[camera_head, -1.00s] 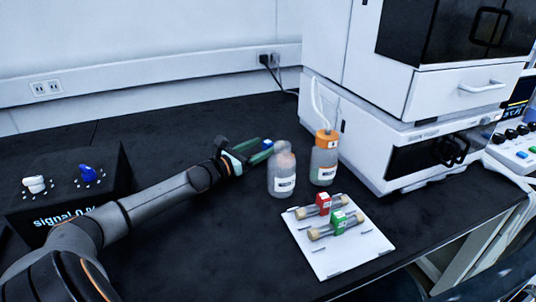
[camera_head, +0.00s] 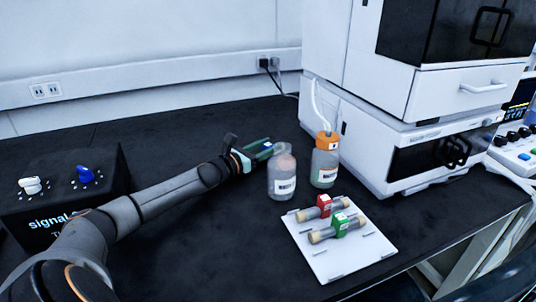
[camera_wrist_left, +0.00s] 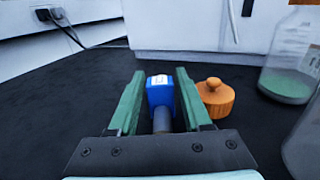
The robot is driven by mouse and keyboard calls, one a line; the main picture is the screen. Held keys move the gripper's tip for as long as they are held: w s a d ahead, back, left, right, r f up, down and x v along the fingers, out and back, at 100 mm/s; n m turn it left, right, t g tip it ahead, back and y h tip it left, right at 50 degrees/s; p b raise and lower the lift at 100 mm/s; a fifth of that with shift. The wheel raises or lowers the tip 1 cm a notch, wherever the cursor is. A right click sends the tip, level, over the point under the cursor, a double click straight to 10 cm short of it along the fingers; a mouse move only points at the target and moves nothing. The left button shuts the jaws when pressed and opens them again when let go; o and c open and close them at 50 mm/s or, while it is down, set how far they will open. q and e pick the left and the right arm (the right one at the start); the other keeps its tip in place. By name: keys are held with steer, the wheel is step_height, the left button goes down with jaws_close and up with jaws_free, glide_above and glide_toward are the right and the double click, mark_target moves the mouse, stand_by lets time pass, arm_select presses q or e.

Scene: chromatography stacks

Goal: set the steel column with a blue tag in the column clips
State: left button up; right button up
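The column with a blue tag is on the dark bench, partly hidden behind my gripper and a clear bottle in the head view. Its blue tag (camera_head: 267,146) shows there beside my left gripper (camera_head: 262,144). In the left wrist view the blue tag (camera_wrist_left: 160,90) and a short grey column part (camera_wrist_left: 162,122) are between the two green fingers of my left gripper (camera_wrist_left: 160,75). The fingers are apart, one on each side, with gaps beside the grey part. My right gripper is not in view.
A clear bottle (camera_head: 282,180) stands close to my left gripper, with an orange-capped bottle (camera_head: 325,160) behind. A white tray (camera_head: 325,265) holds red-tagged and green-tagged columns. An orange cap (camera_wrist_left: 215,98) is right of my fingers.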

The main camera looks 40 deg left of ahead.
mark_target(268, 144)
arm_select(q)
jaws_close()
steer(key=shift+r, duration=0.15)
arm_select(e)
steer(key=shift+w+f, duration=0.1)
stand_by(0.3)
